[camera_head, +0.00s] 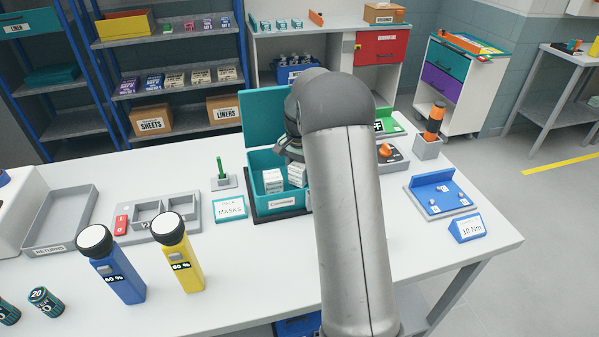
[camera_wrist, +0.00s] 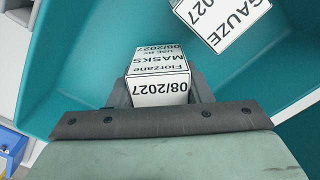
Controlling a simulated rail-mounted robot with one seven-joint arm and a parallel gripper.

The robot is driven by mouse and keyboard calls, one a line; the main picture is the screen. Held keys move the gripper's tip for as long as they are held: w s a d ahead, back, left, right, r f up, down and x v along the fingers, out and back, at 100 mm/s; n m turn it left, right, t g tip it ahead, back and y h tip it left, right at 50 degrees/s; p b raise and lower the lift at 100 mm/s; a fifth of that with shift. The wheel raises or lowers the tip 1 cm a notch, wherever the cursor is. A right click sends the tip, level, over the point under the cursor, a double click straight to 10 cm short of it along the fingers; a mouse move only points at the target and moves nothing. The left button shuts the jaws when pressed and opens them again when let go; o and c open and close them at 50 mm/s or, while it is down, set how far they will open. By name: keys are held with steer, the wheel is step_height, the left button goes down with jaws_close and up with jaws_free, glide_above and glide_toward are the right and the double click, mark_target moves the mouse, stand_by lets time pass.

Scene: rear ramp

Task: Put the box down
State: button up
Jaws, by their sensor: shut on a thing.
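A white masks box (camera_wrist: 158,66) marked 08/2027 sits between the fingers of my gripper (camera_wrist: 158,88) in the wrist view, and the gripper is shut on it. The box is over or inside a teal bin (camera_wrist: 85,60); whether it touches the floor of the bin I cannot tell. A white gauze box (camera_wrist: 222,18) lies in the bin at upper right. In the head view the teal bin (camera_head: 257,193) stands on the bench with its lid up and two white boxes showing. My arm hides the bin's right part and the fingertips there.
A masks card (camera_head: 230,208) lies left of the bin. A green-stemmed holder (camera_head: 223,178) stands behind it. A blue fixture (camera_head: 440,193) and an orange-knobbed device (camera_head: 390,155) are to the right. Blue (camera_head: 118,278) and yellow (camera_head: 183,265) torches stand front left. The front middle bench is clear.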

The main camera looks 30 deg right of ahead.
steer(key=shift+f, duration=0.55)
steer(key=shift+f, duration=0.2)
steer(key=o, duration=1)
steer(key=shift+r, duration=0.15)
